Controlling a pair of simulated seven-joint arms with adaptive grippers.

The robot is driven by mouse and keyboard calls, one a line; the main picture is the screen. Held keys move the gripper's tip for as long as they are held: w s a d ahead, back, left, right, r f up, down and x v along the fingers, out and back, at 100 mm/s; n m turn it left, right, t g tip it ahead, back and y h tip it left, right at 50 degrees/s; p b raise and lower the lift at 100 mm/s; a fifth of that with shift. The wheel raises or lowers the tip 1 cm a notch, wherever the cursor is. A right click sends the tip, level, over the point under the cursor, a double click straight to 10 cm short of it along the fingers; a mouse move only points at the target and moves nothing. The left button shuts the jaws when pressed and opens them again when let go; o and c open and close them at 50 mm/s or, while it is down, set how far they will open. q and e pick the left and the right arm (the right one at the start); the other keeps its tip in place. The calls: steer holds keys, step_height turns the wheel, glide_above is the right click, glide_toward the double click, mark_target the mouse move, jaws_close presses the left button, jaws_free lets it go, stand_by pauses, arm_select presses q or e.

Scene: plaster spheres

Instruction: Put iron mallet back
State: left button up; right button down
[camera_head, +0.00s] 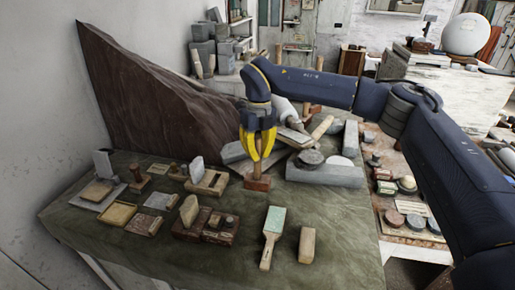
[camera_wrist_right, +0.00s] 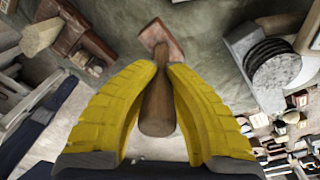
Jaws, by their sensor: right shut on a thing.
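My right gripper (camera_head: 257,158) hangs fingers-down over the green-covered table (camera_head: 335,235), its yellow fingers shut on the mallet. The mallet's reddish-brown head (camera_head: 257,184) shows just below the fingertips, at or close to the cloth; I cannot tell whether it touches. In the right wrist view, the brown wooden handle (camera_wrist_right: 158,105) lies between the fingers of the right gripper (camera_wrist_right: 162,70), and the squarish head (camera_wrist_right: 163,40) is beyond the tips. My left gripper is not in view.
A brush with a pale green top (camera_head: 274,222) and a wooden block (camera_head: 307,244) lie in front. Several small blocks and boxes stand to the left, including a wooden tray (camera_head: 118,213). Grey stone blocks (camera_head: 325,176) are close on the right. A large brown rock slab (camera_head: 150,95) rises behind.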

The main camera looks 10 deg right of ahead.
mark_target(258, 136)
steer(key=shift+f, duration=2.05)
steer(key=c, duration=1.5)
jaws_free()
steer(key=shift+f, duration=0.2)
steer(key=r, duration=1.2)
steer(key=shift+w+d+r, duration=0.1)
steer(key=shift+w+d, duration=0.05)
steer(key=shift+w, duration=0.15)
